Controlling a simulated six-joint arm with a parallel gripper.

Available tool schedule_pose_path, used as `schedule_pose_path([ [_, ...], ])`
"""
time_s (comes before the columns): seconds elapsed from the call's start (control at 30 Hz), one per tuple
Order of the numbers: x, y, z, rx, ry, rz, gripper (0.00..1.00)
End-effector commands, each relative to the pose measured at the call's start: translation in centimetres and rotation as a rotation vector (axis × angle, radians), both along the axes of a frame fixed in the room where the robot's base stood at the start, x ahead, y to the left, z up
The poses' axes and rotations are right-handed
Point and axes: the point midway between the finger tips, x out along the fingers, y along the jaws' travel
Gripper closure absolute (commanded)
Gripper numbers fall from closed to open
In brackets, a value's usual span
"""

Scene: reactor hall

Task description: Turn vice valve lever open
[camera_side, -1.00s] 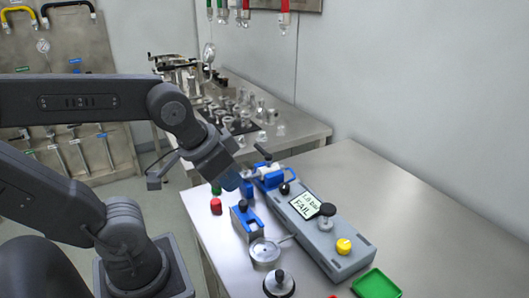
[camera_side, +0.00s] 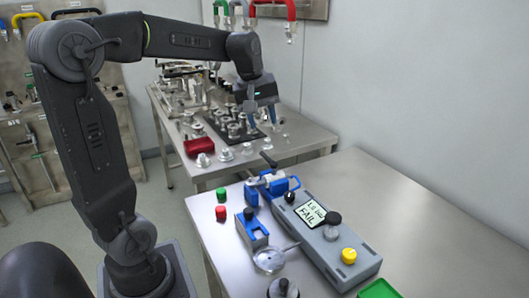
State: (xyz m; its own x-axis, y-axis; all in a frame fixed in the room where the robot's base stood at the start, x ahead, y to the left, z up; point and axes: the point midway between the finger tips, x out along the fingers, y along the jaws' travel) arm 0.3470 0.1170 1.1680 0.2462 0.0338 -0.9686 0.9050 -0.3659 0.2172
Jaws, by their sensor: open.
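The blue vice (camera_side: 273,187) sits at the far end of the grey device box (camera_side: 325,235) on the near metal table. A dark lever (camera_side: 268,158) sticks up at the vice's back, tilted up to the left. My gripper (camera_side: 262,124) hangs above and behind the vice, pointing down with its blue fingers apart. It is empty and clear of the lever. A light metal cylindrical part lies across the top of the vice. Which dark part is the valve lever is hard to tell at this size.

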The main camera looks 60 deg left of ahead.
Motion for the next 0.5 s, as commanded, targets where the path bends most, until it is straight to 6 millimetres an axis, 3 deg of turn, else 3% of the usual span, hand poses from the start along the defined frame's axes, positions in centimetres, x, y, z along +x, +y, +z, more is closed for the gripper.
schedule_pose_path([
  [0.03, 0.8, 2.3, -0.4, -0.031, 0.016, 0.097, 0.59],
  [0.1, 1.5, 4.7, -0.6, -0.066, 0.029, 0.205, 0.59],
  [0.2, 2.0, 6.9, -1.0, -0.100, 0.042, 0.307, 0.59],
  [0.3, 2.3, 7.9, -1.2, -0.115, 0.046, 0.354, 0.59],
  [0.5, 2.6, 8.0, -3.1, -0.119, 0.050, 0.362, 0.59],
])
